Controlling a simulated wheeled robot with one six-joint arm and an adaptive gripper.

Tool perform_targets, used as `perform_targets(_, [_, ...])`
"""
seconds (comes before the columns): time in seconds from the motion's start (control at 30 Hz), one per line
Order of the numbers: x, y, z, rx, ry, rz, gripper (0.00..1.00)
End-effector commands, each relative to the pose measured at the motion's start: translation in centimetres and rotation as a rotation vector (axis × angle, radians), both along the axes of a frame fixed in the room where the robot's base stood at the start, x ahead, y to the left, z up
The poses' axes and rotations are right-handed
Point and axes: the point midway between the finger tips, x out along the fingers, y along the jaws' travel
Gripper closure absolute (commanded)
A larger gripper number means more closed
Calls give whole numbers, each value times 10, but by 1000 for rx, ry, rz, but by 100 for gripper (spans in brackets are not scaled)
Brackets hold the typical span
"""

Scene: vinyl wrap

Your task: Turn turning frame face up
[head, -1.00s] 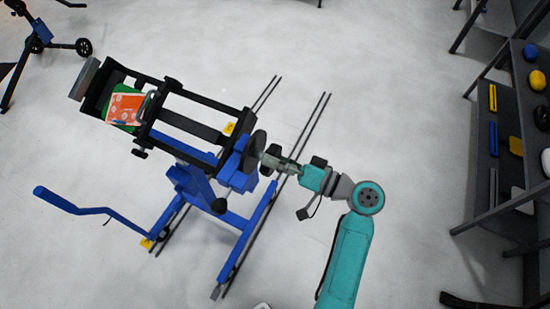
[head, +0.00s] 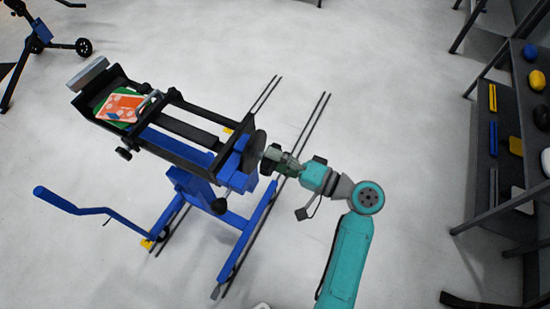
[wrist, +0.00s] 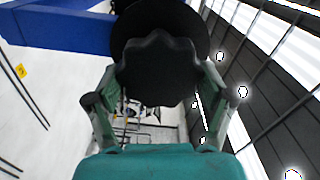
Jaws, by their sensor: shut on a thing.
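The turning frame (head: 196,109) is a long black frame on a blue stand (head: 190,184) in the head view. It slopes from upper left to lower right and is rolled about its long axis, with its open side largely facing the camera. An orange, white and green piece (head: 121,106) lies in its far left end. A dark round disc (head: 256,146) is at its right end. My gripper (head: 270,160) is at this end. The wrist view shows my gripper (wrist: 157,75) shut on a black lobed knob (wrist: 157,68), which hides part of the disc (wrist: 155,17) behind it.
A blue crank handle (head: 75,207) sticks out at the left of the stand. Dark rails (head: 305,130) lie on the floor. A shelf (head: 508,140) with coloured items stands at the right. Another blue wheeled stand (head: 40,35) is at upper left. Pale floor around is clear.

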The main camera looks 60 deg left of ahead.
Motion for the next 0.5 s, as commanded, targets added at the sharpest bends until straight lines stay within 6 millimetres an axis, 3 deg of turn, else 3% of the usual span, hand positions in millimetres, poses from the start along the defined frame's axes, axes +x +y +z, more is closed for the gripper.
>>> perform_targets(0.5, [0, 0, -1, -17, 29, -1, 81])
